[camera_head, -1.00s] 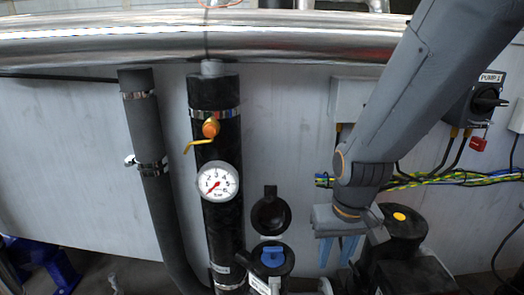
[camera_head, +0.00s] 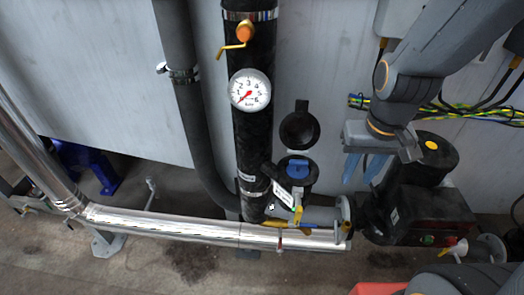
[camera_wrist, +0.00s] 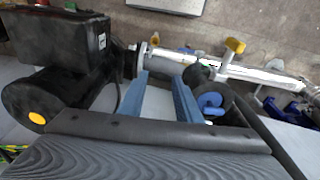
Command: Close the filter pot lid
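The filter pot (camera_head: 312,175) is a black round pot with a blue part (camera_head: 297,169) inside its top, beside the black pipe in the head view. Its round black lid (camera_head: 299,130) stands open, tilted up behind the pot. My gripper (camera_head: 363,170) hangs to the right of the pot, its two blue fingers apart with nothing between them. In the wrist view my open gripper (camera_wrist: 160,95) is empty, and the blue part of the pot (camera_wrist: 210,103) lies just right of the right finger. The lid is hard to make out there.
A black pump (camera_head: 425,205) stands right of the pot, close to my gripper. A shiny pipe (camera_head: 190,228) runs low in front. Cables cross the wall at right.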

